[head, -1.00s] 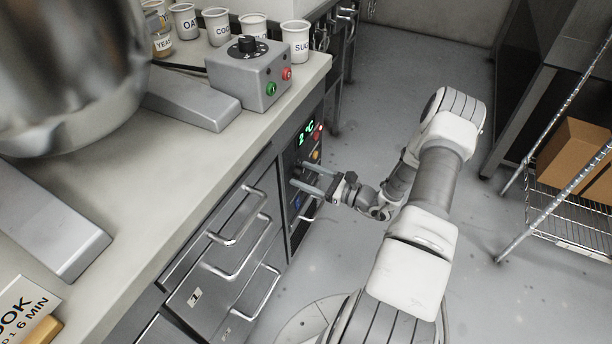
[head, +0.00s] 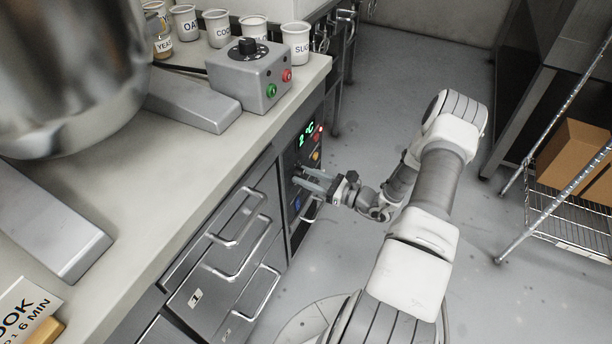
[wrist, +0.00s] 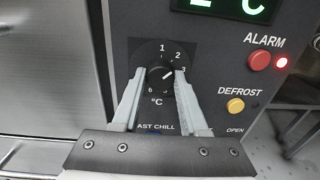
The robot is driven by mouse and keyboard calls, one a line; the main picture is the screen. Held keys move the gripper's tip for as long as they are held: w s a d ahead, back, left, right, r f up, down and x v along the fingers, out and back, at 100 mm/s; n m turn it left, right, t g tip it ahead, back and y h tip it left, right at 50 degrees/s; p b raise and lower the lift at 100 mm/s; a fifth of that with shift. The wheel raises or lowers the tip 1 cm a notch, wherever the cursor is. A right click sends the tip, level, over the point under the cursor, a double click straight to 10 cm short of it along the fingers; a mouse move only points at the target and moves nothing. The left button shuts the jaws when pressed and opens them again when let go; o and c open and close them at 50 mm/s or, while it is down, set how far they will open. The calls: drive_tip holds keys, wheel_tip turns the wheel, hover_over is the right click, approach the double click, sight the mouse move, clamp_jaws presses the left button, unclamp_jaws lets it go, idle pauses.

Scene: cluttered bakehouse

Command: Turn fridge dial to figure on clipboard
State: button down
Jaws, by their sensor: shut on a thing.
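The fridge dial (wrist: 158,84) is a round black knob on the dark control panel (wrist: 222,65), with figures and °C around it. Its white mark points up and right, around 2 to 3. My gripper (wrist: 160,74) is shut on the dial, one finger on each side. In the head view my gripper (head: 300,177) reaches the panel front, and its fingers mostly hide the dial. The green display (head: 306,134) above reads 2 °C; its lower part also shows in the wrist view (wrist: 228,7). I cannot make out a clipboard.
A red alarm button (wrist: 260,61) with a lit red lamp and a yellow defrost button (wrist: 236,105) sit right of the dial. Drawer handles (head: 240,215) jut out to the left. A wire rack (head: 565,215) stands right. Open floor (head: 400,75) lies beyond my arm.

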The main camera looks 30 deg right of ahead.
drive_tip(key=m+p, duration=0.1)
drive_tip(key=m, duration=0.3)
drive_tip(key=shift+r, duration=0.1)
drive_tip(key=m+p, duration=0.1)
drive_tip(key=m, duration=0.2)
drive_tip(key=shift+m, duration=0.4)
drive_tip(key=m+p, duration=0.1)
drive_tip(key=m, duration=0.2)
drive_tip(key=shift+g, duration=0.3)
drive_tip(key=shift+m, duration=1.8)
drive_tip(key=shift+c, duration=2.2)
unclamp_jaws()
drive_tip(key=p+v, duration=0.2)
drive_tip(key=v, duration=1.5)
drive_tip(key=shift+d, duration=0.15)
